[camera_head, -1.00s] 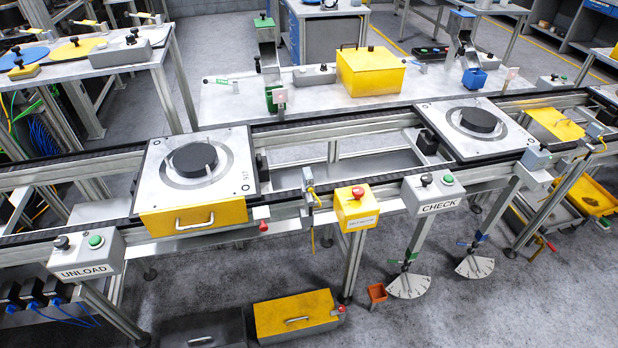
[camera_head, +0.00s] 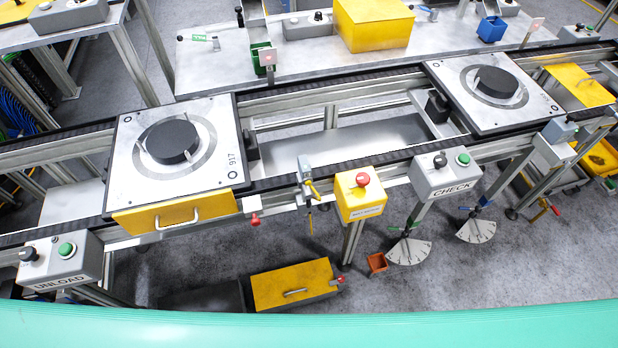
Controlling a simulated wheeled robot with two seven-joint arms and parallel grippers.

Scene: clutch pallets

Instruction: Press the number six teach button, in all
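No button marked six or "teach" can be made out. The UNLOAD box (camera_head: 62,262) at the lower left has a black knob (camera_head: 29,254) and a green button (camera_head: 66,250). The CHECK box (camera_head: 445,175) at the right has a black knob (camera_head: 440,160) and a green button (camera_head: 463,158). Between them, a yellow box (camera_head: 360,198) carries a red mushroom button (camera_head: 362,179); its small label is too small to read. Neither of my grippers is in view.
A conveyor carries a left pallet (camera_head: 125,160) and a right pallet (camera_head: 540,106), each with a black disc. A yellow-lidded box (camera_head: 293,284) lies on the floor.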

